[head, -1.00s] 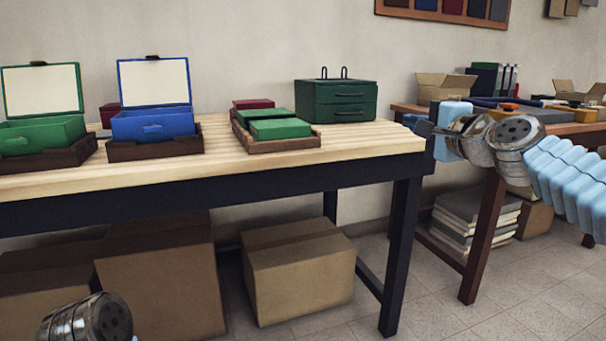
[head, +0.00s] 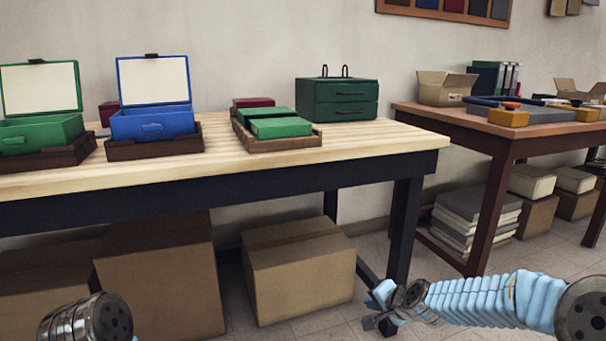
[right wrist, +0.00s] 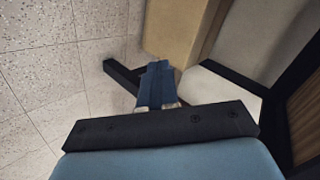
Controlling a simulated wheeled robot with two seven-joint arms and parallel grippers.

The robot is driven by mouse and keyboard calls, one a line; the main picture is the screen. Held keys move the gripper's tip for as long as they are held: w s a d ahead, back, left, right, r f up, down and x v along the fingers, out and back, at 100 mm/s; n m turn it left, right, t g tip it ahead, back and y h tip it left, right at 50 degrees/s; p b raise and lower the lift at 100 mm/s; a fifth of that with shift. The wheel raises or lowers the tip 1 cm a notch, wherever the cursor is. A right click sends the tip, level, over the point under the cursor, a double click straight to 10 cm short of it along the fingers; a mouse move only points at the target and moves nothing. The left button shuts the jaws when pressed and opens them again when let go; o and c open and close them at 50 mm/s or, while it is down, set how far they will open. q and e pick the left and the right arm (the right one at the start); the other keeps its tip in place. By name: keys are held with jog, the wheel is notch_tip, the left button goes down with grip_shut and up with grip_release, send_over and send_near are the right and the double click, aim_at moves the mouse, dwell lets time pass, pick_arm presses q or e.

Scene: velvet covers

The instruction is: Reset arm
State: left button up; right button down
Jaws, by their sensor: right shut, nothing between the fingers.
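My right gripper (head: 377,307) is low at the right of the head view, in front of the table leg and below the tabletop. Its blue fingers (right wrist: 157,87) show shut and empty in the right wrist view, over the floor and near a cardboard box. At the lower left of the head view a metal joint of my left arm shows; the left gripper itself is out of view.
The wooden table (head: 365,150) carries a green open box (head: 45,133), a blue open box (head: 150,124), a tray (head: 270,144) of green and red cases, and a green drawer unit (head: 336,99). Cardboard boxes (head: 298,275) stand below. A brown table (head: 440,115) stands at the right.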

jog(key=s+a+f+n+g, duration=0.2)
jog(key=s+f+n+g, duration=0.1)
jog(key=s+f, duration=0.85)
jog(key=s+a+f+n+g, duration=0.2)
jog(key=s+f+g, duration=0.1)
jog(key=s+f, duration=0.9)
jog(key=s+a+f+n+g, duration=0.1)
jog(key=s+f+n+g, duration=0.1)
jog(key=s+f, duration=0.4)
notch_tip(320, 180, up, 14)
jog(key=s+p, duration=0.2)
jog(key=p, duration=1.1)
jog(key=shift+s+a+n, duration=0.2)
jog(key=shift+a+n, duration=0.1)
jog(key=shift+a, duration=0.1)
